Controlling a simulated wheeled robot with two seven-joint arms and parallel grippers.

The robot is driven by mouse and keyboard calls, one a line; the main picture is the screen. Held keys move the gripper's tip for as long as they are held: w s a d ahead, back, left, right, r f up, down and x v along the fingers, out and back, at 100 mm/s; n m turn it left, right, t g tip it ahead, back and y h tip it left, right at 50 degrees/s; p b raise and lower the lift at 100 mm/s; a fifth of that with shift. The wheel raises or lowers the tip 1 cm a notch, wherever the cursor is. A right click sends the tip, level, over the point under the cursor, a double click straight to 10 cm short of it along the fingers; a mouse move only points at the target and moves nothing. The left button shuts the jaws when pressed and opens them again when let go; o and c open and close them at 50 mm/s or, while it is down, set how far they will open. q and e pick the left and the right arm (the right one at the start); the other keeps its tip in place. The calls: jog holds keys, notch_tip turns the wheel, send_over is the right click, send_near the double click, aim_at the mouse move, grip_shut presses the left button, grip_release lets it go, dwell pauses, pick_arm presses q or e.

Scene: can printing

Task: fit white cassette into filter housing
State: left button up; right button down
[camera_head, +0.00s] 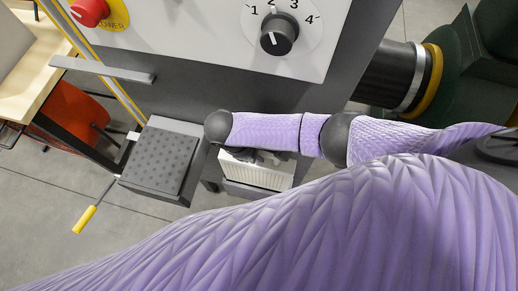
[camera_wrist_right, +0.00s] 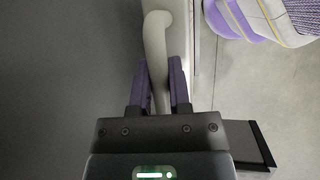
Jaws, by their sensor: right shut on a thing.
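A white ribbed cassette (camera_head: 258,174) shows below my right arm in the head view, at the lower front of the dark grey machine. Its upper part is hidden by my arm and gripper. My right gripper (camera_wrist_right: 160,80) is shut on a pale curved handle (camera_wrist_right: 157,45), which passes between its two purple fingers; it appears to belong to the cassette. A dark grey frame (camera_head: 258,192), perhaps the filter housing, lies along the cassette's lower edge. I cannot tell how deep the cassette sits in it. My left gripper is not in view.
The machine's white panel (camera_head: 190,30) carries a numbered dial (camera_head: 278,33) and a red knob (camera_head: 89,11). A dark textured platform (camera_head: 160,163) and a yellow-handled lever (camera_head: 85,218) stand left of the arm. A black duct (camera_head: 390,75) is at right. Open floor lies lower left.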

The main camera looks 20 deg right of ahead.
jog(key=b, duration=0.4)
send_over(259, 175)
jog(key=w, duration=0.2)
jog(key=shift+d+f, duration=0.2)
jog(key=shift+f, duration=1)
jog(key=shift+d+f, duration=0.2)
jog(key=shift+f, duration=0.95)
jog(key=shift+f+b, duration=2.9)
jog(key=shift+f, duration=0.85)
jog(key=shift+f+b, duration=1.5)
jog(key=shift+f, duration=0.35)
jog(key=shift+f+b, duration=0.7)
jog(key=shift+f, duration=0.2)
jog(key=c, duration=0.7)
grip_release()
jog(key=shift+o, duration=1.1)
